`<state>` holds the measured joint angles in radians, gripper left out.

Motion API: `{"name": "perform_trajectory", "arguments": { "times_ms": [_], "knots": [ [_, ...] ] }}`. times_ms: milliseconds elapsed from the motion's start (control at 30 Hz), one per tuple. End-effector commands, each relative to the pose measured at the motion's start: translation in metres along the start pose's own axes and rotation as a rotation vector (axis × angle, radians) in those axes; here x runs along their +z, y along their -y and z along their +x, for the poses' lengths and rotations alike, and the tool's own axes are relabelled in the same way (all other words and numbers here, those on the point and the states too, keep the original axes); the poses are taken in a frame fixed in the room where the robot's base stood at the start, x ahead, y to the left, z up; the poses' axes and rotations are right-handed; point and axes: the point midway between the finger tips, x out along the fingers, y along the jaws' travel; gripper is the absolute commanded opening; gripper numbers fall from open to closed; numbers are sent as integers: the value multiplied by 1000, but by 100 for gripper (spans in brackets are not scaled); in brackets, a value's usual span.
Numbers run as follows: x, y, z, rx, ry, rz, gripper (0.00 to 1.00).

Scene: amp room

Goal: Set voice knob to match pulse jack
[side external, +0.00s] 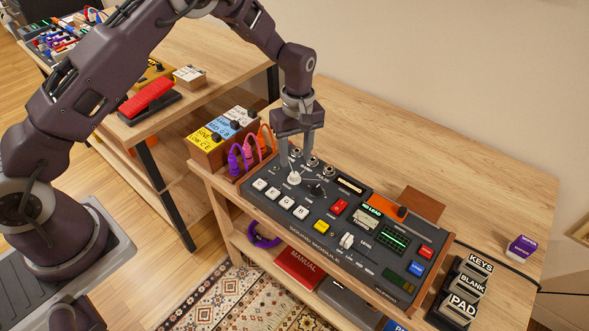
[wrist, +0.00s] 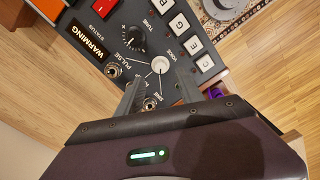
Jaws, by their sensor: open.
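The voice knob (side external: 294,178) is a small pale knob on the dark sound module (side external: 345,262). It also shows in the wrist view (wrist: 160,65) beside the VOICE label, with thin lines fanning out from it towards labels. Its pointer direction is too small to tell. The PULSE label (wrist: 110,62) is near a round metal jack (wrist: 113,71); another jack (wrist: 150,103) lies between my fingers. My gripper (side external: 295,161) is open, pointing down over the jack row and knob. In the wrist view my fingertips (wrist: 158,78) are spread either side of the knob's near edge; contact cannot be told.
A black TUNE knob (wrist: 135,39) is close beside the voice knob. Purple, pink and orange cables (side external: 247,152) stand in a wooden holder at the module's left end. KEYS, BLANK and PAD blocks (side external: 460,290) are at right. Bare tabletop (side external: 400,140) lies behind the module.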

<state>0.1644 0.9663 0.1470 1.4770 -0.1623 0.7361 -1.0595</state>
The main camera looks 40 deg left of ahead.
Motion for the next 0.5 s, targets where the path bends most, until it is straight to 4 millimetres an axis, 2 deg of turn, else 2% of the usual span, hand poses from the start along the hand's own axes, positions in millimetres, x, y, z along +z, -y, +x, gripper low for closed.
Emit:
{"name": "perform_trajectory", "arguments": {
  "times_ms": [100, 233, 333, 500],
  "knots": [
    [0, 2, 25, -4, 3, 1, 44],
    [0, 2, 46, -3, 2, 1, 44],
    [0, 1, 56, -1, 1, 2, 44],
    [0, 1, 59, -1, 1, 3, 44]
  ]
}}
